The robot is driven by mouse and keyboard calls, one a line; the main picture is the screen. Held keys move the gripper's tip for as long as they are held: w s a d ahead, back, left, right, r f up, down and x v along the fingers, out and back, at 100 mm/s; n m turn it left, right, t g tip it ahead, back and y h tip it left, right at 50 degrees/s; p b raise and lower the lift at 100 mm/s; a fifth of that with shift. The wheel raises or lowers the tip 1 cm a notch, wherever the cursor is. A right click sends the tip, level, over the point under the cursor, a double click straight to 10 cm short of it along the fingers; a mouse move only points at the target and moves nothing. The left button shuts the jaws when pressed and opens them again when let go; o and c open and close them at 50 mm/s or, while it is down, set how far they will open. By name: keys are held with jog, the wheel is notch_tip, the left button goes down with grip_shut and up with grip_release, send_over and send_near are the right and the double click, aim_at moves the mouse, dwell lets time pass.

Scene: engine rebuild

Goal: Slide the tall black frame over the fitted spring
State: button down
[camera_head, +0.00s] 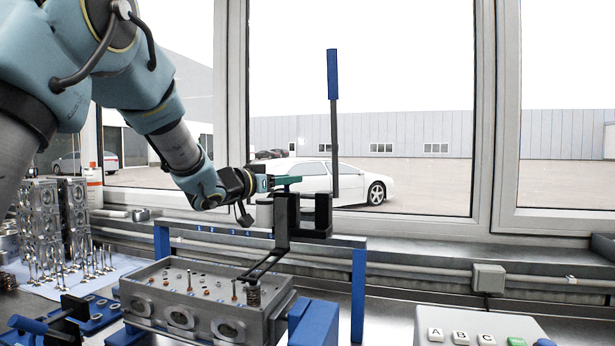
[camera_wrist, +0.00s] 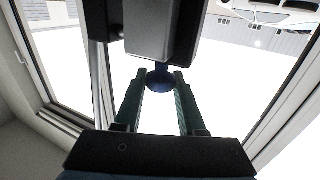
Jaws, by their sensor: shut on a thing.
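My gripper (camera_head: 288,182) is shut on a round blue knob (camera_wrist: 160,76) of the tall black frame. The frame (camera_head: 283,225) hangs upright below the fingertips; its dark body fills the top of the wrist view (camera_wrist: 160,30). A long rod with a blue handle (camera_head: 333,75) stands up at its right side. Its lower forked arm (camera_head: 264,265) reaches down and left, close above the fitted spring. The dark spring (camera_head: 253,296) sits at the right end of the grey cylinder head (camera_head: 160,278). I cannot tell whether frame and spring touch.
A blue rail stand (camera_head: 359,300) runs behind the cylinder head. A blue block (camera_head: 314,325) is close to its right. Several valves (camera_head: 75,262) and metal blocks (camera_head: 40,215) stand at left. A panel with lettered buttons (camera_head: 470,322) is at right; bench between is clear.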

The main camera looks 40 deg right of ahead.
jog(key=shift+w+a, duration=0.1)
jog(key=shift+w, duration=0.1)
jog(key=c, duration=0.5)
grip_release()
jog(key=a+b, duration=0.1)
jog(key=a, duration=0.2)
jog(key=s+a+b, duration=0.1)
jog(key=a, duration=0.3)
jog(key=s+a+b, duration=0.1)
jog(key=a, duration=0.2)
jog(key=shift+a+b, duration=0.3)
